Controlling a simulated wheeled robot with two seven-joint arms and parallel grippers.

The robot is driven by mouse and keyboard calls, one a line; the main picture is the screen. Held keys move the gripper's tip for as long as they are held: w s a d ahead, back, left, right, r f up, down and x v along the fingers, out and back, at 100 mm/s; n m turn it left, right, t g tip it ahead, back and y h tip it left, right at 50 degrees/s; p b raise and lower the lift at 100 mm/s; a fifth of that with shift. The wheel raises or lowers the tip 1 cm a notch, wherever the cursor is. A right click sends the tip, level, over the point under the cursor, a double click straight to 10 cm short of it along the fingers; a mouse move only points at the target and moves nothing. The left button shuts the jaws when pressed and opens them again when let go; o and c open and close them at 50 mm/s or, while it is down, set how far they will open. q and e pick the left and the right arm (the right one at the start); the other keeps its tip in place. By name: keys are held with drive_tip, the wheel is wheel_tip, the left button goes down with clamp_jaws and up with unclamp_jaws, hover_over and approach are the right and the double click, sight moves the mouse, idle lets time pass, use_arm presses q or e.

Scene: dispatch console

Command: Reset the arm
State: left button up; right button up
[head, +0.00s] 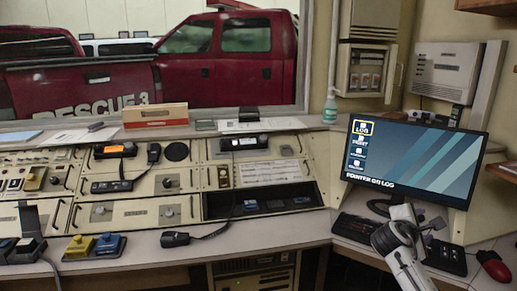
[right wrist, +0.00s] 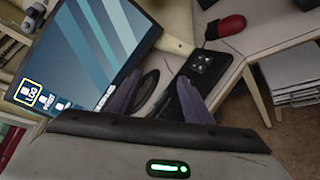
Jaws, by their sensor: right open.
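My right arm comes in from the bottom right in the head view. Its gripper (head: 430,226) is in front of the monitor's lower right part, above the desk. In the right wrist view the two dark fingers of the right gripper (right wrist: 160,98) stand apart with nothing held between them. My left gripper is not in view.
The monitor (head: 415,160) stands close behind the right gripper. A keyboard (head: 357,229) and red mouse (head: 493,265) lie on either side. The console (head: 150,213) with radios fills the left. A spray bottle (head: 330,106) stands near the window.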

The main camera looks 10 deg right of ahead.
drive_tip(key=w+a+r+m+t+y, duration=0.2)
drive_tip(key=w+a+m+t+y, duration=0.35)
drive_tip(key=a, duration=0.25)
drive_tip(key=w+a+r+m+t+y, duration=0.3)
drive_tip(key=w+a+m+t+y, duration=0.15)
drive_tip(key=w+a, duration=0.35)
drive_tip(key=s+a+f+g+y, duration=0.2)
drive_tip(key=s+a+f, duration=0.4)
drive_tip(key=s+f, duration=0.45)
drive_tip(key=s+a+f+g+y, duration=0.1)
drive_tip(key=s+a+f+g, duration=0.1)
drive_tip(key=s+a+f, duration=0.8)
drive_tip(key=s+a+f+g, duration=0.1)
drive_tip(key=s+f, duration=0.3)
drive_tip(key=s, duration=0.4)
drive_tip(key=s+a+f+g+y, duration=0.1)
drive_tip(key=s+a+f, duration=0.2)
drive_tip(key=s+f, duration=0.2)
drive_tip(key=s+a+f+g+y, duration=0.1)
drive_tip(key=s+f, duration=0.3)
drive_tip(key=s, duration=0.7)
drive_tip(key=shift+s+a+f+m+g, duration=0.4)
drive_tip(key=shift+a+g, duration=0.1)
drive_tip(key=shift+a, duration=0.2)
